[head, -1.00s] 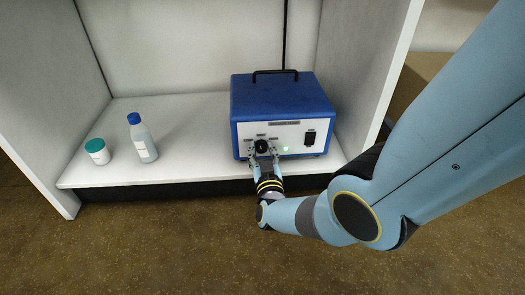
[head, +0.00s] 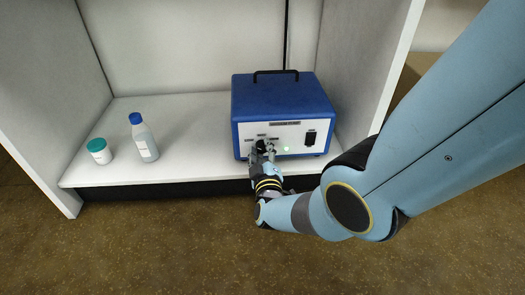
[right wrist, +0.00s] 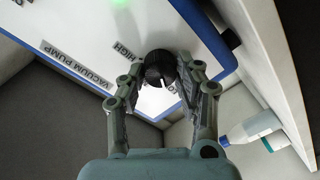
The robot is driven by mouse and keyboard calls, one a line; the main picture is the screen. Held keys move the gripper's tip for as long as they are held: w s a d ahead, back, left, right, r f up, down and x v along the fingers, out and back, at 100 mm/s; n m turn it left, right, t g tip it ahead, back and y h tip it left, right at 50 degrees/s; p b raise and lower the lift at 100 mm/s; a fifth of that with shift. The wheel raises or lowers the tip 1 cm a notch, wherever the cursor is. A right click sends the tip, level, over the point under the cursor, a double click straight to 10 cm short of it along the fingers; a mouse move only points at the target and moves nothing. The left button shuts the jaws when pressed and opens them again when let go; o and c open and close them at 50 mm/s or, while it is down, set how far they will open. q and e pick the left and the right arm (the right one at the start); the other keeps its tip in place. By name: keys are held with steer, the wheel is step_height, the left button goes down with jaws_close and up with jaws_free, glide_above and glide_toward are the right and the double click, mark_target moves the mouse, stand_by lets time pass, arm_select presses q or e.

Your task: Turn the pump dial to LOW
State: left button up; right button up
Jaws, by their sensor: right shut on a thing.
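The blue vacuum pump (head: 283,100) stands on the white shelf, with its white front panel facing me. Its black dial (right wrist: 158,66) sits between the two fingers of my right gripper (right wrist: 161,78) in the right wrist view. The fingers are shut on the dial from both sides. A white mark on the dial points toward the palm in that view. In the head view my right gripper (head: 262,150) covers much of the dial. My left gripper is not in view.
A green light (head: 285,149) glows on the panel, with a black switch (head: 311,138) to its right. A blue-capped bottle (head: 143,142) and a teal-lidded jar (head: 99,153) stand on the shelf (head: 190,150) at left. Shelf between bottle and pump is clear.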

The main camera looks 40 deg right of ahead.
stand_by(0.3)
steer(key=o, duration=1.1)
steer(key=shift+o, duration=0.2)
steer(key=v, duration=1.2)
